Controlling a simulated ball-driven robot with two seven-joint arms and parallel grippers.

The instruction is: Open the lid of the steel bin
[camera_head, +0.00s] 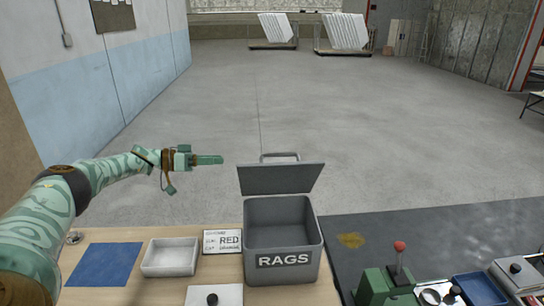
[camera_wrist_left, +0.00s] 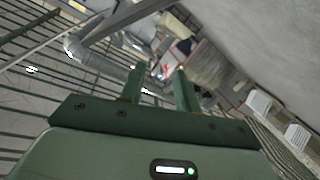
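The grey steel bin (camera_head: 283,236) with a RAGS label stands on the wooden bench. Its lid (camera_head: 280,179) is raised and leans at the bin's back edge, with its handle (camera_head: 280,155) at the top. The mouth of the bin is open and I see no contents inside. My left gripper (camera_head: 215,160) is held in the air to the left of the lid, apart from it. In the left wrist view its two fingers (camera_wrist_left: 158,88) stand apart with nothing between them. My right gripper is not in view.
Left of the bin are a RED card (camera_head: 222,241), a white tray (camera_head: 170,257) and a blue mat (camera_head: 103,264). A white plate with a black knob (camera_head: 214,297) lies in front. Right are a red-knobbed lever (camera_head: 399,262) and a blue tray (camera_head: 479,289).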

